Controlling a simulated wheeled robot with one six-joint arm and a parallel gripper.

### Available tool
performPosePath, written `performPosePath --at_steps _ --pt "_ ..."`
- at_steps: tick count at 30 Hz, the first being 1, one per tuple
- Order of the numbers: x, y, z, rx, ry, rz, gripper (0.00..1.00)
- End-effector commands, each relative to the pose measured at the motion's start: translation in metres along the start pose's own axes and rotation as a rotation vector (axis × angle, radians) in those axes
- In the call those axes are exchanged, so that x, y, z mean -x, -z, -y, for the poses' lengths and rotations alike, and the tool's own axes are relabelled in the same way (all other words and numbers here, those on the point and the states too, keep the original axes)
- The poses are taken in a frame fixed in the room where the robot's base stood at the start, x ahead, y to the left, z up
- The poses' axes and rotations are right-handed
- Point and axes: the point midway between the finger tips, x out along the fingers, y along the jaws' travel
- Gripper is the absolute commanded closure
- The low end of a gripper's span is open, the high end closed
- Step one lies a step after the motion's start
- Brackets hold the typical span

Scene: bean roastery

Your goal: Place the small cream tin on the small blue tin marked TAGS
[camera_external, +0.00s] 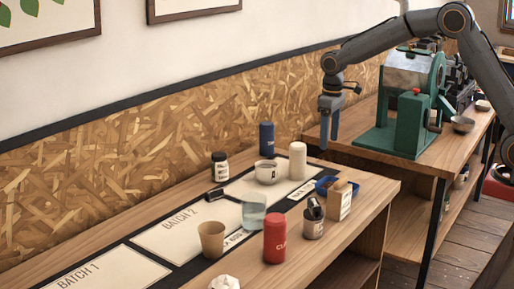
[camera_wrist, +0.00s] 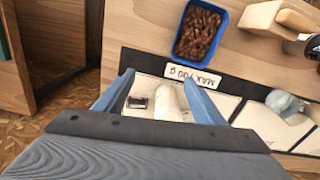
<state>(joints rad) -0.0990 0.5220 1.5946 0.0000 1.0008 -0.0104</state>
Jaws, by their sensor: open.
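A cream-white cylinder (camera_external: 298,160), which looks like the cream tin, stands upright on the bench beside a white cup. A pale cylinder, apparently the same one, shows between the fingers in the wrist view (camera_wrist: 170,98). A dark blue cylinder (camera_external: 266,138) stands upright behind the cup; its marking is too small to read, so I cannot tell if it says TAGS. My gripper (camera_external: 328,148) points down, open and empty, to the right of the cream cylinder and above the bench level. Its two fingers (camera_wrist: 160,88) are spread in the wrist view.
The white cup (camera_external: 267,173) and a black jar (camera_external: 220,167) are left. A green machine (camera_external: 404,125) stands right.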

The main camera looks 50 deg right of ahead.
Motion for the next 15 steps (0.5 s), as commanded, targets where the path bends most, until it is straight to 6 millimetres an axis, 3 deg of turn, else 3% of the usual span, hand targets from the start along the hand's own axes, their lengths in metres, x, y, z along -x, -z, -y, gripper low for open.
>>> performPosePath --at_steps 1,5,9,15 --pt "-0.004 -0.026 -0.006 -0.012 0.0 -0.003 0.37" --pt "-0.02 -0.093 -0.018 -0.036 -0.001 -0.016 0.37" --pt "-0.038 -0.172 -0.026 -0.063 -0.003 -0.029 0.37" --pt "-0.062 -0.266 -0.029 -0.092 -0.004 -0.045 0.37"
